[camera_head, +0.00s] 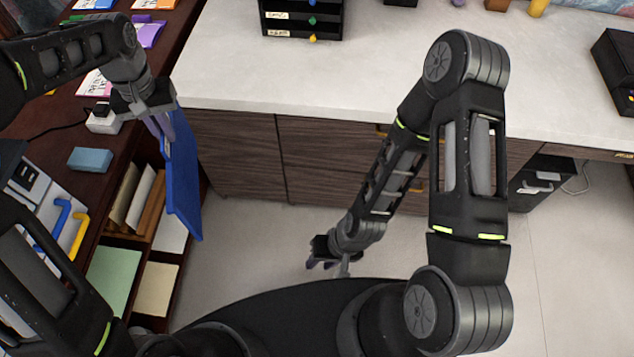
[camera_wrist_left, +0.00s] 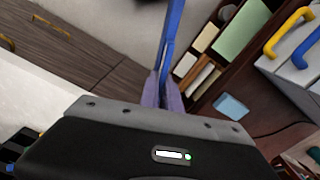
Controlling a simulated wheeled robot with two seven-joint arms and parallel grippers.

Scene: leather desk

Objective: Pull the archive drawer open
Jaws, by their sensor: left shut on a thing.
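My left gripper (camera_head: 164,128) is shut on a flat blue panel, perhaps a folder (camera_head: 183,180), which hangs upright beside the dark wooden desk. In the left wrist view the fingers (camera_wrist_left: 162,92) pinch the blue panel (camera_wrist_left: 173,40) edge-on. My right gripper (camera_head: 325,264) hangs low over the floor, away from any furniture; its jaw opening is too small to tell. A black drawer unit (camera_head: 530,195) with a pale handle (camera_head: 541,177) stands under the counter at the right. I cannot tell for certain which drawer is the archive drawer.
The wooden cabinet front (camera_head: 235,150) runs below the pale counter (camera_head: 375,85). At the left, the desk has open compartments with papers (camera_head: 113,275), a light-blue block (camera_head: 90,160) and a white unit with blue and yellow handles (camera_head: 78,235). Floor between is clear.

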